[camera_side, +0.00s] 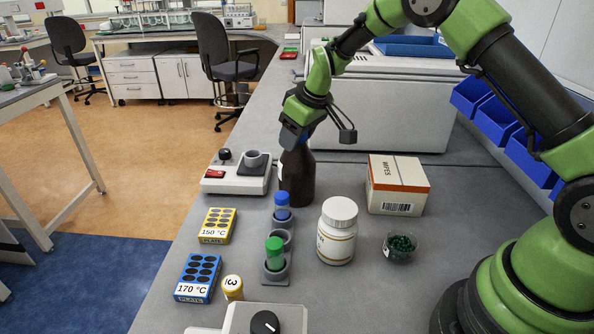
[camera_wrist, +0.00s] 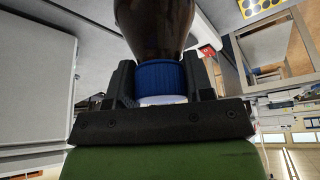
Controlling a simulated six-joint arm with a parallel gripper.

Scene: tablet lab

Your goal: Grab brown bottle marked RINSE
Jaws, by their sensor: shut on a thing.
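A dark brown bottle (camera_side: 297,178) stands upright on the grey bench in the side view, beside the white device at its left. My gripper (camera_side: 298,140) is at the top of the bottle, coming down from above. In the wrist view the brown bottle (camera_wrist: 155,25) fills the top middle, with its blue cap (camera_wrist: 161,78) between the two dark fingers. My gripper (camera_wrist: 162,88) is shut on the bottle at its cap. Only a sliver of a pale label shows on the bottle, and no RINSE marking can be read.
The white device (camera_side: 236,178) is close left of the bottle. A tube holder (camera_side: 278,272) with blue- and green-capped tubes stands in front. A white jar (camera_side: 337,232), a WIPES box (camera_side: 398,186) and a bowl of green pellets (camera_side: 400,247) are to the right. A large white machine stands behind.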

